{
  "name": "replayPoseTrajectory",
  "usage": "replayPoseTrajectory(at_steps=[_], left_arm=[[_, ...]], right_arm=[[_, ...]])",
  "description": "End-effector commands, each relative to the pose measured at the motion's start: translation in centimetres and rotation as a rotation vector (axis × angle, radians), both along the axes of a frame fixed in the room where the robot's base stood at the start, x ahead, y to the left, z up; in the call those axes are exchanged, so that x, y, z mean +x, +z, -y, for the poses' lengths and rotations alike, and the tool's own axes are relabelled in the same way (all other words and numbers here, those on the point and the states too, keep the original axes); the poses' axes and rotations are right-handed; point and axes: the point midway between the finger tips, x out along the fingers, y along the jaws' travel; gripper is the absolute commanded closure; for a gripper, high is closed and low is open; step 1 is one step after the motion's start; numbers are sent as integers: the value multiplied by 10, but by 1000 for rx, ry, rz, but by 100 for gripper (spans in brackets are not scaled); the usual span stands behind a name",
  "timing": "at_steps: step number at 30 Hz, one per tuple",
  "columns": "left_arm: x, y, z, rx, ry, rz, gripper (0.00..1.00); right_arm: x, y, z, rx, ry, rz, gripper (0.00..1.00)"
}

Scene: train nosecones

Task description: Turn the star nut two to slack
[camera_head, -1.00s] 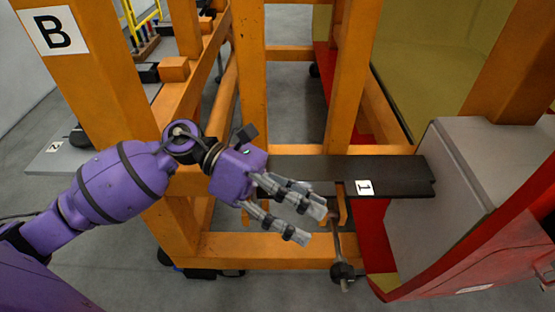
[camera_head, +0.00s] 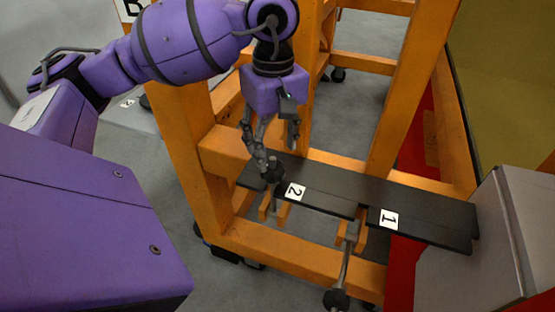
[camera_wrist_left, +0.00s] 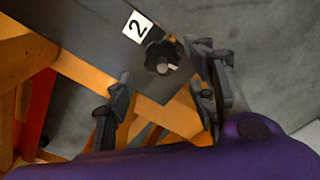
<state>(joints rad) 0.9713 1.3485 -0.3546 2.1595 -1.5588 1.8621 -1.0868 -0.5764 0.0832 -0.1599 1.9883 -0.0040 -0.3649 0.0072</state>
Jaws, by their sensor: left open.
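Star nut two (camera_head: 273,170) is a dark lobed knob on a threaded rod at the edge of the black plate marked 2 (camera_head: 318,198). In the left wrist view the star nut (camera_wrist_left: 160,57) shows below the 2 label, with a light rod end in its middle. My left gripper (camera_head: 272,148) points down just above the nut, fingers spread and empty. In the left wrist view the open fingers (camera_wrist_left: 164,78) lie on either side of the nut's line, and I cannot tell whether any finger touches it. My right gripper is not in view.
A second dark star nut (camera_head: 337,298) hangs low on a swung-down rod by the plate marked 1 (camera_head: 440,222). Orange frame beams (camera_head: 290,258) surround the plates. A grey and red nosecone body (camera_head: 470,240) stands at the right.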

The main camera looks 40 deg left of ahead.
Motion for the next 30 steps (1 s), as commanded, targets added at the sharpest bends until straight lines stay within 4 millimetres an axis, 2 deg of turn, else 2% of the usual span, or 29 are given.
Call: replayPoseTrajectory(at_steps=[3,9,20,27,30], left_arm=[[-1,-20,1,-2,0,-3,49],[0,-43,1,-3,0,-1,49],[0,-49,1,-4,0,-1,50],[0,-49,1,-4,0,0,82],[0,-49,1,-6,0,0,91]], right_arm=[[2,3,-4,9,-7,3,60],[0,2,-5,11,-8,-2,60],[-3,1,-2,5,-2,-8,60],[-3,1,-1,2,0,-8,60],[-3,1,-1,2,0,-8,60]])
